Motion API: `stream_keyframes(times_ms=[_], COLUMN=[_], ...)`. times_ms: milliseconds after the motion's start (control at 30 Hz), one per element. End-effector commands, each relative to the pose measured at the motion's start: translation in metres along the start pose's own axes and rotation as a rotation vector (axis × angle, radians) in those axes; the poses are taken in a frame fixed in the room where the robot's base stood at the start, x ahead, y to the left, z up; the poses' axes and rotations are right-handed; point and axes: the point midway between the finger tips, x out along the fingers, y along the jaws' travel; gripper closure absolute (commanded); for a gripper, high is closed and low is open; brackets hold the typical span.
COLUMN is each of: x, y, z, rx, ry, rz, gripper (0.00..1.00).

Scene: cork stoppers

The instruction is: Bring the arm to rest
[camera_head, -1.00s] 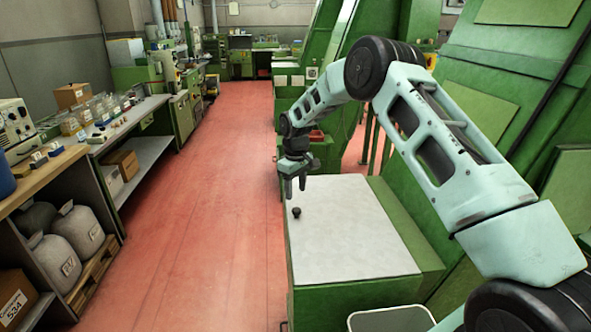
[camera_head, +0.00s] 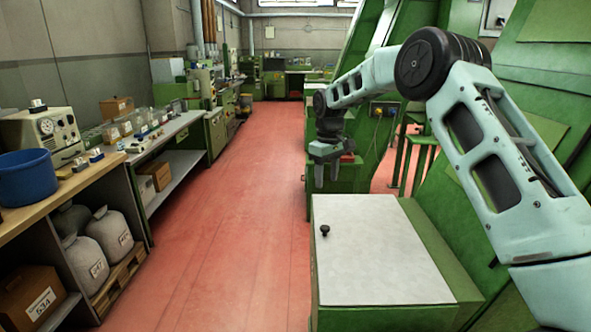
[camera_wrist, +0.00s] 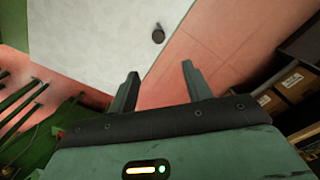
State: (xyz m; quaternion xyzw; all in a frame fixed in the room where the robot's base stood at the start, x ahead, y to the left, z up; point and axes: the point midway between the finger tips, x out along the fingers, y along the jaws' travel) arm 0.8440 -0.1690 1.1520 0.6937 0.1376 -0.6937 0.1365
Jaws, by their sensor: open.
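My gripper (camera_head: 327,174) is open and empty, with its fingers pointing down. It hangs in the air near the far left corner of a white-topped green cabinet (camera_head: 380,250). In the wrist view my gripper's two fingers (camera_wrist: 160,85) stand apart with nothing between them. A small dark knob-like object (camera_head: 325,230) sits on the white top near its left edge; it also shows in the wrist view (camera_wrist: 158,34), beyond the fingertips and apart from them. I cannot make out any cork stoppers.
A wooden-topped bench with a blue tub (camera_head: 27,177) and a gauge instrument (camera_head: 45,135) runs along the left, with sacks (camera_head: 110,235) and boxes beneath. Green machinery (camera_head: 530,110) stands close on the right. The red floor aisle (camera_head: 225,230) is clear.

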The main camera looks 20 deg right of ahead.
Motion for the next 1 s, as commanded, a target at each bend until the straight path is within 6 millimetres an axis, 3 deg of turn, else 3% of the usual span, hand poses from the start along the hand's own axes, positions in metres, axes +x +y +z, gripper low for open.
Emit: stream_keyframes(times_ms=[167, 233, 367, 467, 600, 667, 800, 900, 1000], x=[0.000, -0.004, -0.016, -0.025, -0.032, -0.031, -0.024, -0.014, -0.003], y=[-0.003, -0.021, -0.088, -0.157, -0.247, -0.281, -0.345, -0.371, -0.383], z=[0.000, -0.001, 0.006, 0.025, 0.073, 0.101, 0.179, 0.235, 0.281], rx=[-0.002, -0.018, -0.066, -0.113, -0.172, -0.195, -0.244, -0.266, -0.279], ry=[0.001, 0.007, 0.021, 0.031, 0.037, 0.037, 0.033, 0.029, 0.028], rz=[-0.001, -0.007, -0.030, -0.051, -0.075, -0.081, -0.082, -0.074, -0.063], gripper=[0.50, 0.50, 0.50, 0.50, 0.50, 0.50, 0.50, 0.50, 0.50])
